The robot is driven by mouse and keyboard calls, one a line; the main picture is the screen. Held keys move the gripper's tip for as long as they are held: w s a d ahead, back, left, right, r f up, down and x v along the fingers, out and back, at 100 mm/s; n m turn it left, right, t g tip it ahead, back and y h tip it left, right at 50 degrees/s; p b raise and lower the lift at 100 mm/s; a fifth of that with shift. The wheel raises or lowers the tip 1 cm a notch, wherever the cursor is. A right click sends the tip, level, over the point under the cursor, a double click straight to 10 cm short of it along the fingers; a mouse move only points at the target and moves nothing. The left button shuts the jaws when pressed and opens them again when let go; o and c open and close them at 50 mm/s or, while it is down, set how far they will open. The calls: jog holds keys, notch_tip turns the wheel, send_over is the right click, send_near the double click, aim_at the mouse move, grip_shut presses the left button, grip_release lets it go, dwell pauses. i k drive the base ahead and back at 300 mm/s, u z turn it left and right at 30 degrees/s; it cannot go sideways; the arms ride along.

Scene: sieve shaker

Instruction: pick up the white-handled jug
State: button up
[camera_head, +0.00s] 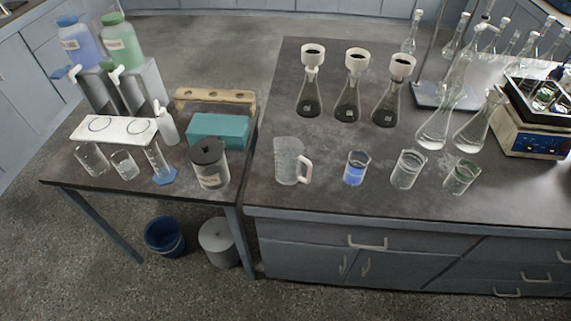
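The white-handled jug (289,161) is a clear, upright measuring jug near the front left corner of the dark bench top (330,202). Its white handle (306,169) points to the right. It looks empty, though I cannot be sure. Nothing covers it in this view. My gripper is not in view.
A beaker of blue liquid (355,168) stands right of the jug, with two more beakers beyond. Flasks with funnels (348,100) stand behind. A lower side table at left holds a lidded jar (209,165) and a teal box (218,130). Bench space around the jug is clear.

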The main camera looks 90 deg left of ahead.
aim_at(294, 165)
jog(key=u, duration=3.2)
